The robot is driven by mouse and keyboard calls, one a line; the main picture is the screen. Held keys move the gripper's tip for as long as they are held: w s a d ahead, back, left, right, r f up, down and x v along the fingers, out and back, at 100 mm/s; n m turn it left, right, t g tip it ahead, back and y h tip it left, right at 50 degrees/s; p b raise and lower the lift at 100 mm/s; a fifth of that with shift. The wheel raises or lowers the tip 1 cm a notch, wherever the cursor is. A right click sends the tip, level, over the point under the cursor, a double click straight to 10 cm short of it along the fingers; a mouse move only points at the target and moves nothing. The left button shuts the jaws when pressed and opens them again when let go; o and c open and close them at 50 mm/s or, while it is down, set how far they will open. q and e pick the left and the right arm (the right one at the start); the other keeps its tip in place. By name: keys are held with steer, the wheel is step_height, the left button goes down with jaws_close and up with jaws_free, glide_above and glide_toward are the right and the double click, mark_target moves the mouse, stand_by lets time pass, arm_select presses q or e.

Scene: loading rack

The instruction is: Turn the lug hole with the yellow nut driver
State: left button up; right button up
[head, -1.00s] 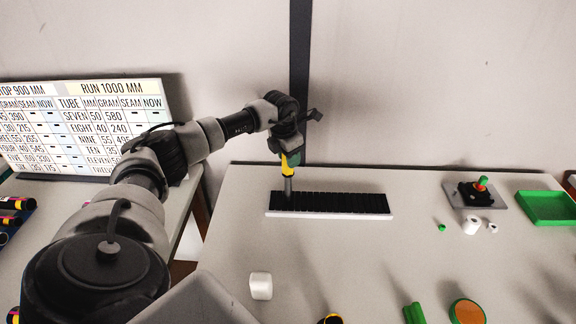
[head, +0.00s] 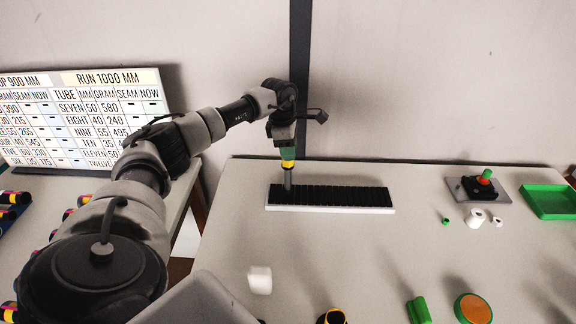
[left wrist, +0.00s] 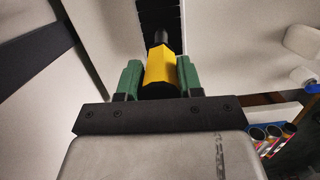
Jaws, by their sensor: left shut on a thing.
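My left gripper (head: 287,152) is shut on the yellow nut driver (head: 288,164). The driver points down, its grey shaft over the left end of a black slotted strip (head: 340,195) on a white base. Whether the tip touches the strip or sits in a hole, I cannot tell. In the left wrist view the green fingers (left wrist: 158,80) clasp the yellow handle (left wrist: 159,65) from both sides, and the dark shaft runs towards the black strip (left wrist: 157,14). No lug hole can be made out clearly. My right gripper is not in view.
A grey plate with a black block and red knob (head: 484,178) stands at the right, near a green tray (head: 548,202). White pieces (head: 475,218) lie in front. A white block (head: 260,280) lies at the front. A chart board (head: 85,120) stands left. The table's middle is clear.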

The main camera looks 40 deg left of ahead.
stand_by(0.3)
arm_select(q)
steer(key=m+b, duration=0.1)
steer(key=m, duration=0.2)
steer(key=shift+m+g, duration=0.3)
steer(key=shift+m, duration=0.9)
steer(key=shift+r, duration=0.25)
